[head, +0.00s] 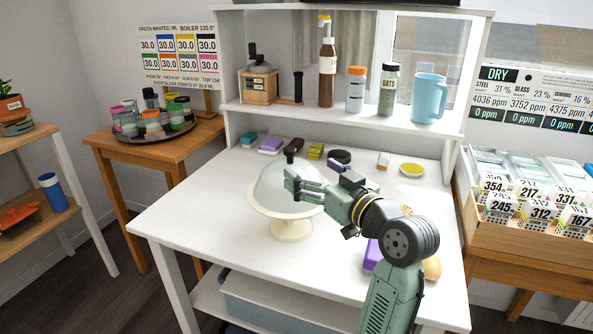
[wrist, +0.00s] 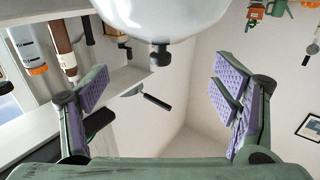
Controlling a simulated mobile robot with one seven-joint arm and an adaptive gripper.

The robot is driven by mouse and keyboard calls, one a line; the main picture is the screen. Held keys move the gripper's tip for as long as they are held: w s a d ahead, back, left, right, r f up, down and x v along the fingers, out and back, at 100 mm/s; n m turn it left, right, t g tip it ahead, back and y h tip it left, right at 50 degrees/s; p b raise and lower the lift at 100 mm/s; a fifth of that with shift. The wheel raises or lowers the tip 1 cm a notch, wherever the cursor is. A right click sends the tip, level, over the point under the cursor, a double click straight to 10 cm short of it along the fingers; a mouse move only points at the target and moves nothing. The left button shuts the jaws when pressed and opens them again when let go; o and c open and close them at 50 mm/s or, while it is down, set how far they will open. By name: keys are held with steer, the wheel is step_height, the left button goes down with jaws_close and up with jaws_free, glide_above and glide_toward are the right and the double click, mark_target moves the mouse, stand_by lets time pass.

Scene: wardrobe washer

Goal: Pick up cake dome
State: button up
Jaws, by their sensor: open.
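The cake dome (head: 270,184) is a clear, pale dome with a dark knob. It sits on a cream pedestal stand (head: 291,229) on the white table. In the wrist view the dome (wrist: 165,15) hangs in at the top, with its black knob (wrist: 160,55) pointing down in that picture. My gripper (head: 292,184) is in front of the dome in the head view and hides part of it. In the wrist view my gripper (wrist: 161,93) is open, its purple-padded fingers wide apart with nothing between the tips. The knob lies a little above the gap in that picture.
The table's shelf (head: 340,121) holds a brown bottle (head: 327,75), jars, a grinder (head: 258,82) and a blue mug (head: 429,98). A purple block (head: 373,254) lies near my arm. The table's front left is clear.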

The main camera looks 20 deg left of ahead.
mark_target(294, 158)
steer(key=x, duration=0.3)
steer(key=shift+w+a+r+p, duration=0.1)
steer(key=shift+w+a+p, duration=0.05)
steer(key=shift+a+p, duration=0.15)
steer(key=p+x, duration=0.2)
steer(key=x, duration=0.3)
steer(key=shift+r, duration=0.15)
steer(key=shift+w+a, duration=0.15)
steer(key=shift+a, duration=0.05)
steer(key=shift+c, duration=0.3)
steer(key=c, duration=1.7)
